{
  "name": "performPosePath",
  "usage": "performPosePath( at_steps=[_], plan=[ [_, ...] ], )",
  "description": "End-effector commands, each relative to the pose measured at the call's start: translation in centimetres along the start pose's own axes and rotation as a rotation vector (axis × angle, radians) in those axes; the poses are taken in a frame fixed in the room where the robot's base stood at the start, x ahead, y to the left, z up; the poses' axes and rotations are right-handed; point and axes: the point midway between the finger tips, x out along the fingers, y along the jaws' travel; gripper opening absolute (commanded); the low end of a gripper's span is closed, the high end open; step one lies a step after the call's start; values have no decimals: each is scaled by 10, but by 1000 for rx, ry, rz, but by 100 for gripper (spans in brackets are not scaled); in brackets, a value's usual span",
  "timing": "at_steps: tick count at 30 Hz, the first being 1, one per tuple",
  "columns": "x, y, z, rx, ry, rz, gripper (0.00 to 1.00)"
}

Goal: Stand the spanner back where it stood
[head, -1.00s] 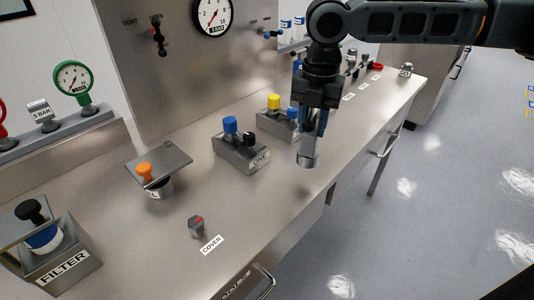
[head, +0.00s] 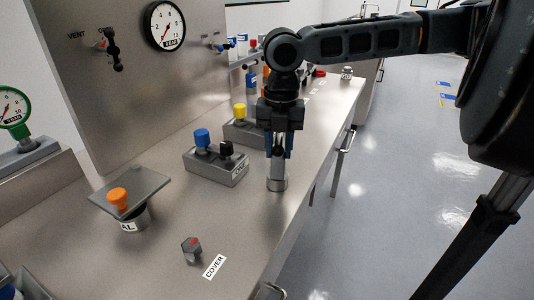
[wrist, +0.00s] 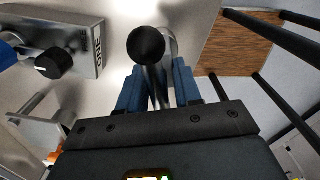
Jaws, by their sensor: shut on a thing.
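My gripper (head: 278,156) points down over the front part of the steel bench. It is shut on the spanner (head: 277,184), whose silver cylindrical end shows below the fingers. I cannot tell whether that end touches the bench top. In the wrist view, a dark round end (wrist: 146,45) and a metal shaft (wrist: 155,95) show between the blue fingers. The fingers hide part of the spanner. A dark hexagonal piece with a red mark (head: 192,248) sits on the bench to the left, beside the COVER label (head: 214,266).
A grey block (head: 218,166) with blue and black knobs stands close left of my gripper. A block with a yellow knob (head: 240,112) is behind it. The bench's front edge is close on the right.

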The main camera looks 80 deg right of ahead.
Motion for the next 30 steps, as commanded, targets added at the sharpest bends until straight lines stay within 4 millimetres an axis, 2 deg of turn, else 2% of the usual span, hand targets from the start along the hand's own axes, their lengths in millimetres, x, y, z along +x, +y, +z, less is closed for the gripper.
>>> performPosePath(
  at_steps=[12, 13, 15, 20, 30],
  plan=[
    [3, 0, 0, 0, -1, 1, 0],
    [2, -1, 0, 0, -1, 0, 36],
    [2, -1, 0, 0, -1, 0, 43],
    [2, -1, 0, 0, -1, 0, 58],
    [-3, 0, 0, 0, -1, 1, 59]
  ],
)
